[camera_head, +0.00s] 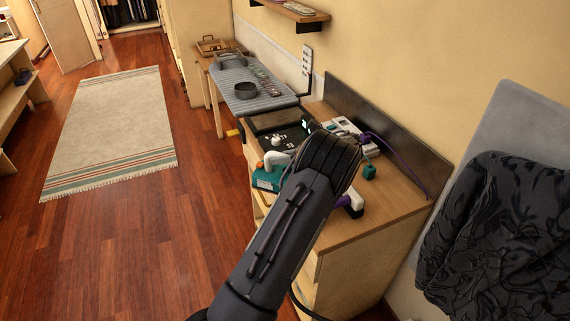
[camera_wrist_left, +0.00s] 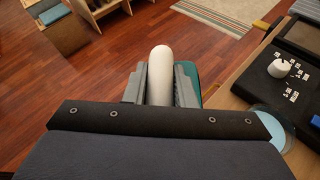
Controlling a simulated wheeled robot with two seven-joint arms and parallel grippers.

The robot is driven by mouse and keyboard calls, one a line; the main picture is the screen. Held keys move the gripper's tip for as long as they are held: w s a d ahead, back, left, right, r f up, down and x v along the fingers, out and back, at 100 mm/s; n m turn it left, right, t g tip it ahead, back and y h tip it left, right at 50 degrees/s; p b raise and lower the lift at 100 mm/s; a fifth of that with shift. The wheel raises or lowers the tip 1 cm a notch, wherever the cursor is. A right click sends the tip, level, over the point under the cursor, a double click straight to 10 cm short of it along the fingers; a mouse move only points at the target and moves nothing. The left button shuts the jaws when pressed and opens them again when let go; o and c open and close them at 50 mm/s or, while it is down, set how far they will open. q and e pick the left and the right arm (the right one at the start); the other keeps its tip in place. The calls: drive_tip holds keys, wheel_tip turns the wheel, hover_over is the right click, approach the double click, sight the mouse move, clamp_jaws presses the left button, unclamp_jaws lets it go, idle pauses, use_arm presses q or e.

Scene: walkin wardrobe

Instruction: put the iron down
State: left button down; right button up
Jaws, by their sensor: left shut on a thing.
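The iron (camera_head: 266,179) has a teal body and a pale handle. In the head view it shows at the front edge of the wooden counter (camera_head: 385,205), left of my arm. My left gripper (camera_wrist_left: 159,86) is shut on the iron's white handle (camera_wrist_left: 160,61), with one finger on each side. A strip of the teal body shows past the right finger. In the head view my own arm hides the fingers and part of the iron. I cannot tell whether the iron touches the counter. My right gripper is not in view.
A black board with a white knob (camera_head: 277,141) lies on the counter behind the iron. A white and purple device (camera_head: 353,204) and a purple cable (camera_head: 399,164) are to the right. The counter's front right is bare. A grey ironing board (camera_head: 258,97) stands beyond.

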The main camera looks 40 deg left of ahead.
sight(278, 178)
use_arm(q)
drive_tip(key=s+r, duration=0.2)
drive_tip(key=r, duration=0.1)
drive_tip(key=shift+s+d+b, duration=0.2)
drive_tip(key=shift+s+b, duration=0.05)
drive_tip(key=shift+b, duration=0.1)
drive_tip(key=s+d+r+b, duration=0.1)
drive_tip(key=s+r, duration=0.3)
drive_tip(key=s, duration=0.5)
drive_tip(key=shift+d+r+b, duration=0.15)
drive_tip(key=shift+d+b, duration=0.2)
drive_tip(key=shift+b, duration=0.1)
